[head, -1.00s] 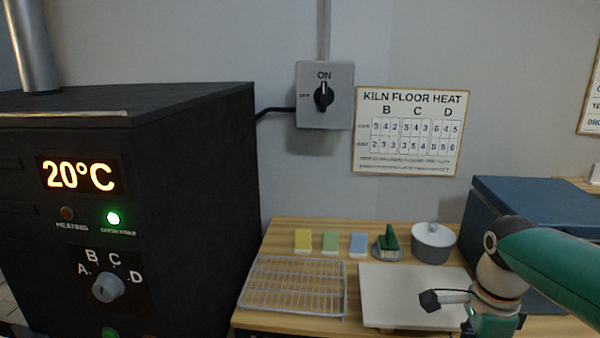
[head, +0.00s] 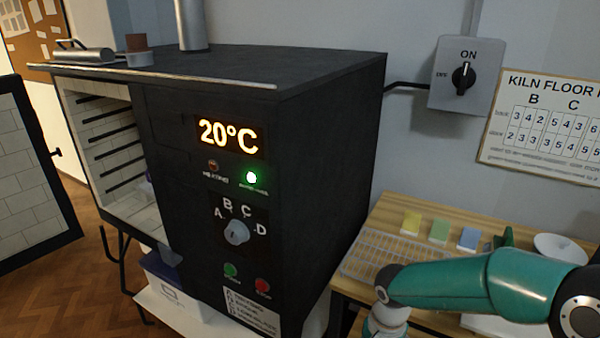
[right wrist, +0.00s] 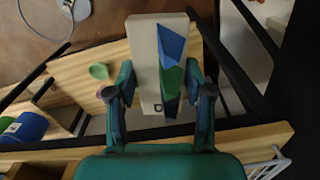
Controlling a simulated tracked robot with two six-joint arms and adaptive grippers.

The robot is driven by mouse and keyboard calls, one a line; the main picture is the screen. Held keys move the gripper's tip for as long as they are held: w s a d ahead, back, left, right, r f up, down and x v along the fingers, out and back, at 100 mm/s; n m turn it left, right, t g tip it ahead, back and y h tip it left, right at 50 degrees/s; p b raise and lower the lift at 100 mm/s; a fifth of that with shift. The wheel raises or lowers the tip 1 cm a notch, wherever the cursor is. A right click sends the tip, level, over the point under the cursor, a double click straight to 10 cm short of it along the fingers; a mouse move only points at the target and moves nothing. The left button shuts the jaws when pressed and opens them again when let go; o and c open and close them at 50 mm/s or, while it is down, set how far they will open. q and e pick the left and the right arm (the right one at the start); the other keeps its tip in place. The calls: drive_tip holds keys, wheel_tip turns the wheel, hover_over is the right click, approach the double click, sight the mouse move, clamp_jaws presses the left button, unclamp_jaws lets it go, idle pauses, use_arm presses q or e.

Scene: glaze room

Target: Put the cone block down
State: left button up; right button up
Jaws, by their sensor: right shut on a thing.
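The cone block (right wrist: 147,60) is a long cream block with blue and green patches on one side. In the right wrist view it stands out between the two fingers of my right gripper (right wrist: 165,95), which is shut on it. Wood surfaces and dark bars lie behind the block; I cannot tell how high it is held or whether it touches anything. In the head view my right arm reaches in from the lower right, and the block does not show. My left gripper is in neither current view.
The black kiln (head: 330,130) has its door (head: 30,170) open at left, with a shelved chamber. The wooden table (head: 395,210) holds a wire rack (head: 375,250) and yellow, green and blue tiles. A blue cup (right wrist: 25,127) and green round thing (right wrist: 98,72) show in the wrist view.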

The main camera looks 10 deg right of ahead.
drive_tip(key=w+a+f+n, duration=0.4)
drive_tip(key=w+n, duration=0.1)
drive_tip(key=n, duration=0.5)
drive_tip(key=shift+w, duration=0.35)
